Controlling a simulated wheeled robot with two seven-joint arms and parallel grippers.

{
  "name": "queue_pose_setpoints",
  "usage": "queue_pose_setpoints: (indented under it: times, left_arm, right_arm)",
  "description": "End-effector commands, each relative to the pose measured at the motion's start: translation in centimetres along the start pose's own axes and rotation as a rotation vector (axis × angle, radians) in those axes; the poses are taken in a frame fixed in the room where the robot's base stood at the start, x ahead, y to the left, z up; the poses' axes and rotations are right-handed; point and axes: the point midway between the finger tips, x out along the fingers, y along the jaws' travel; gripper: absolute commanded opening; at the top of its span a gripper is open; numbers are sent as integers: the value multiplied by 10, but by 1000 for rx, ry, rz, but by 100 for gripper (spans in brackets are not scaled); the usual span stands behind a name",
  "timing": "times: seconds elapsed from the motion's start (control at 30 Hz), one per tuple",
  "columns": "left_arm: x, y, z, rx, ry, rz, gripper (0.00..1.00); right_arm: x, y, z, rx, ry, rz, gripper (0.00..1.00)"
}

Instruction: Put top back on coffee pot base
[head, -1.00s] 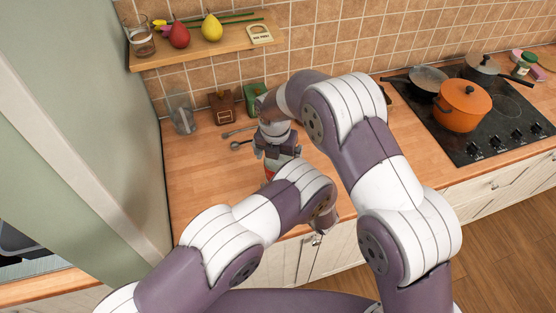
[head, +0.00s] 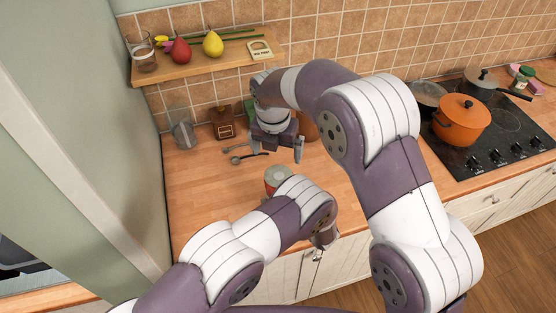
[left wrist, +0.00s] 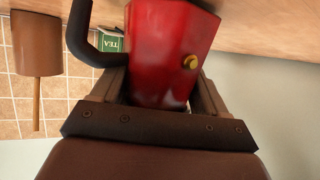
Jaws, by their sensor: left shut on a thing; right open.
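The red coffee pot (head: 275,182) stands on the counter in the head view, partly hidden behind my left arm. Its grey upper rim shows; I cannot tell whether a top sits on it. In the left wrist view the red faceted pot body (left wrist: 168,50) has a gold knob and a black handle. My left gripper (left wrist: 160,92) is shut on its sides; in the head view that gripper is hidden. My right gripper (head: 276,152) is open, behind and above the pot, apart from it. I see no separate pot top.
Utensils (head: 248,155) lie left of my right gripper. A brown box (head: 222,122), a clear jug (head: 182,132) and a brown container (head: 309,127) stand near the wall. A green TEA tin (left wrist: 112,41) shows too. A hob with an orange pot (head: 461,118) is at right.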

Motion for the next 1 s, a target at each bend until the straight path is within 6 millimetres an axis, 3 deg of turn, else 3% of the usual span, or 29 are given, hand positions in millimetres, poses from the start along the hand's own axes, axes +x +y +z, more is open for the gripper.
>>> queue_pose_setpoints:
  times: [0.2, 0.57, 0.6, 0.67, 1.0]
  left_arm:
    - [0, 1, -1, -2, 2, 1, 0]
    - [0, 1, -1, -2, 2, 1, 0]
    - [0, 1, -1, -2, 2, 1, 80]
    - [0, 1, -1, -2, 2, 1, 100]
    - [-7, 1, 1, -1, 1, 2, 100]
  right_arm:
    - [-32, 0, 0, -1, -1, 1, 100]
    - [-38, 0, 0, -1, 0, 0, 100]
    - [-38, 0, 0, -1, 0, 0, 100]
    - [-38, 0, 0, -1, 0, 0, 100]
    - [-33, 0, -1, -1, 0, 0, 100]
